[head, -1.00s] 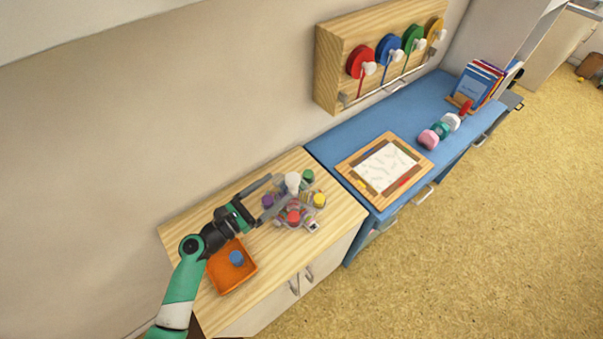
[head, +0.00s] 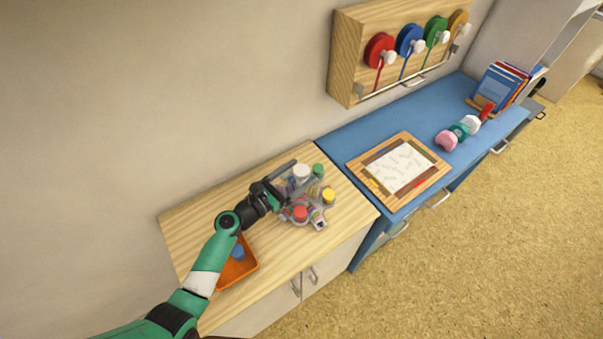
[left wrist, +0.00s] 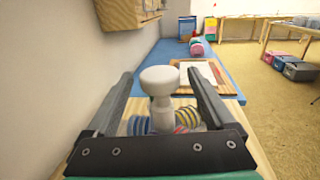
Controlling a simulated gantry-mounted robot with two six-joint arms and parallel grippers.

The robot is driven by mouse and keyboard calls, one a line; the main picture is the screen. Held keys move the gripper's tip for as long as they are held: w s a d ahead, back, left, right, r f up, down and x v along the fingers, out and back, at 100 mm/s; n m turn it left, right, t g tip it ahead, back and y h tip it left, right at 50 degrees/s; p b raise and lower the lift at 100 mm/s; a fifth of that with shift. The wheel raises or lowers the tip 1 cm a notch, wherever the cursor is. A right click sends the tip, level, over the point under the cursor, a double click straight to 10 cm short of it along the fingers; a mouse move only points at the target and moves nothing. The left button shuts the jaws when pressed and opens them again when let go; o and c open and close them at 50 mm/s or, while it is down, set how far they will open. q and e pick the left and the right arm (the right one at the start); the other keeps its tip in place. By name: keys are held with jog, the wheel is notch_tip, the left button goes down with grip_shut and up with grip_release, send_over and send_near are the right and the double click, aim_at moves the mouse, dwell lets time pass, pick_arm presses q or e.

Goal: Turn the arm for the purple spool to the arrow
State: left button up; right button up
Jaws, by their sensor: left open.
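A small stand on the wooden cabinet top carries spools with a red cap (head: 300,213), a yellow cap (head: 328,195) and a green cap (head: 318,170). A white round knob (head: 302,171) rises from its middle; it also shows in the left wrist view (left wrist: 160,82). My left gripper (head: 294,180) is open around the knob, one finger on each side, with gaps showing in the wrist view. Coloured coils (left wrist: 188,118) show low behind the knob. I cannot make out the purple spool or the arrow; the gripper covers the stand's left side. My right gripper is out of view.
An orange tray (head: 247,269) with a blue item (head: 238,252) lies partly behind my left arm. A framed sheet (head: 402,166) lies on the blue desk to the right. A wooden wall box (head: 345,72) with coloured reels hangs above. Bare wood (head: 190,225) lies along the wall.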

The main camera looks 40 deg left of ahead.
pick_arm(q)
jog(key=shift+w, duration=0.65)
grip_shut()
